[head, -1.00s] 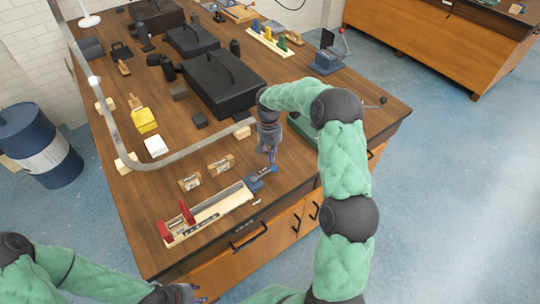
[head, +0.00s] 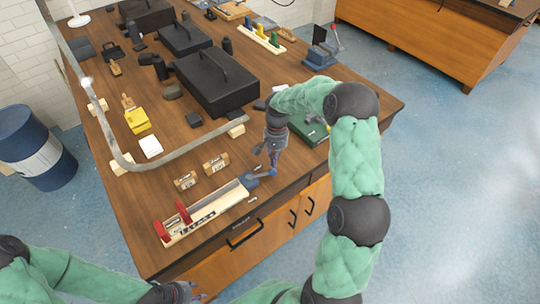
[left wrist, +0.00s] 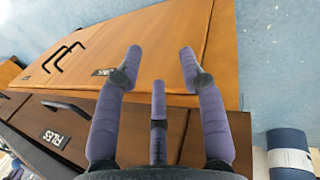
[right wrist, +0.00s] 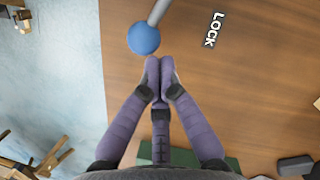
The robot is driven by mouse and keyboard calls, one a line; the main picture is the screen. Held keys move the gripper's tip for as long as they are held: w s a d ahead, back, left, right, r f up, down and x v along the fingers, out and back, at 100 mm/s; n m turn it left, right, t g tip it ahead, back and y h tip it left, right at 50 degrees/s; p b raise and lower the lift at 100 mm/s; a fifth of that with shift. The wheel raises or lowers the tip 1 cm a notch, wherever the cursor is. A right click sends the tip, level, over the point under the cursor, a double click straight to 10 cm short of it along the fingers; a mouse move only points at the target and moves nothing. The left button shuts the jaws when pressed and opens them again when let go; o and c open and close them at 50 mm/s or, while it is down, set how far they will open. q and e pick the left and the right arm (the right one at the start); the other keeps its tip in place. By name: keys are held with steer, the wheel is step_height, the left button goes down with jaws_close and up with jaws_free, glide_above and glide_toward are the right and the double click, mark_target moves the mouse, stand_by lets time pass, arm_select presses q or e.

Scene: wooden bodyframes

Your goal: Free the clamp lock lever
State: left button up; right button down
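The clamp (head: 205,211) is a long pale wooden fixture with red jaws, lying along the table's near edge. A blue-grey block (head: 249,181) sits at its right end. The lock lever (right wrist: 157,12) is a grey rod ending in a blue ball knob (right wrist: 144,38); a "LOCK" label (right wrist: 213,30) lies to its right in the right wrist view. My right gripper (right wrist: 162,66) has its fingertips together with nothing seen between them, just short of the knob. It also shows above the lever end in the head view (head: 274,164). My left gripper (left wrist: 162,60) is open and empty before the cabinet front.
Two small labelled wooden blocks (head: 216,164) lie behind the clamp. A curved grey rail (head: 170,161) runs behind them. A green case (head: 311,133) lies right of my right gripper, and a large black case (head: 219,85) stands farther back. Drawers with handles (head: 245,235) are below the edge.

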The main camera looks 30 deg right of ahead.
steer(key=s+m, duration=0.3)
steer(key=shift+a, duration=0.25)
steer(key=s+m, duration=0.1)
steer(key=s+a+m+t+p, duration=0.1)
steer(key=shift+s+m+y, duration=0.1)
steer(key=shift+m+y, duration=0.2)
steer(key=s+a+m, duration=0.1)
steer(key=m, duration=0.1)
steer(key=s+a+m+p, duration=0.1)
steer(key=shift+s+m+t, duration=0.3)
steer(key=shift+m+t, duration=0.1)
steer(key=shift+s+a, duration=0.45)
steer(key=shift+a, duration=0.15)
